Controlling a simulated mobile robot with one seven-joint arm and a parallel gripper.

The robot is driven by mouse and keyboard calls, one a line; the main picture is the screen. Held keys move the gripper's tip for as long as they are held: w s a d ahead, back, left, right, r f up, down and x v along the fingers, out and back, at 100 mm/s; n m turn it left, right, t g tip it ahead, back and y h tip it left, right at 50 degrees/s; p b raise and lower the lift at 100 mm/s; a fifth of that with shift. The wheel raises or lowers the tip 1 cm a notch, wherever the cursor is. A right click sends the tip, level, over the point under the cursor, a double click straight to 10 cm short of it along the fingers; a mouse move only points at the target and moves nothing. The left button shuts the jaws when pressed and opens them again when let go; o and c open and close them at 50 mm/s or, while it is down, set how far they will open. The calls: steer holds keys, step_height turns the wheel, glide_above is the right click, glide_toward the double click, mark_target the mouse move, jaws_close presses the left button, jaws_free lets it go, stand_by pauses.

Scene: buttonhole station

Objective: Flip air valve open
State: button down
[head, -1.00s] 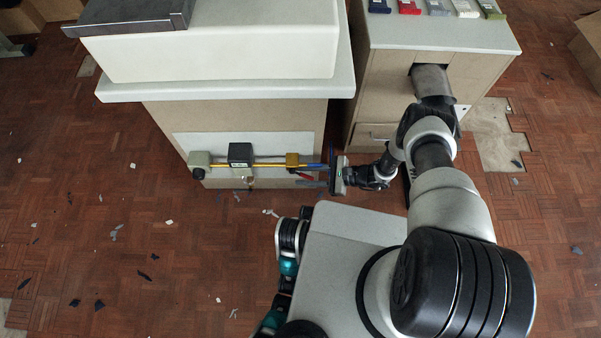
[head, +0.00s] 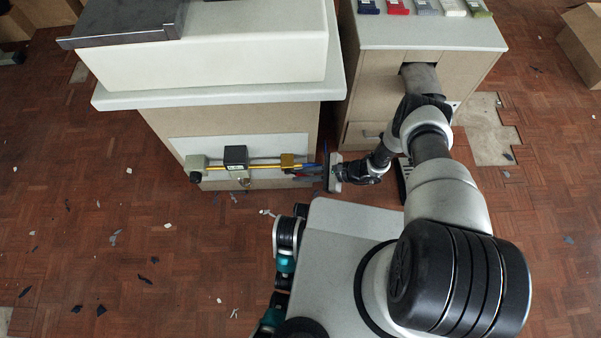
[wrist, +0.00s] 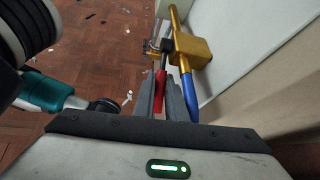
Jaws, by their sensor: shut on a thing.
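The air valve is a brass block (head: 287,160) on a pipe along the front of the left cabinet. In the wrist view its brass body (wrist: 190,50) is at the upper middle, with a red lever (wrist: 160,88) reaching toward me. My gripper (wrist: 162,98) is shut on the red lever, with a grey finger on either side of it. A blue tube (wrist: 189,95) leaves the valve just right of the fingers. In the head view my gripper (head: 312,176) is right of the brass block, and the lever is mostly hidden by the fingers.
A dark box (head: 235,156) and a grey knobbed unit (head: 196,163) sit on the same pipe further left. The cabinet's pale worktop edge (head: 220,95) overhangs above. A second cabinet (head: 372,97) stands to the right. Small scraps lie on the open parquet floor (head: 100,220).

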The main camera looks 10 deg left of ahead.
steer(key=c, duration=1.8)
jaws_free()
steer(key=p+v, duration=0.2)
steer(key=v, duration=1.5)
steer(key=shift+d+r+p, duration=0.15)
steer(key=shift+r+p, duration=0.1)
steer(key=shift+p, duration=0.15)
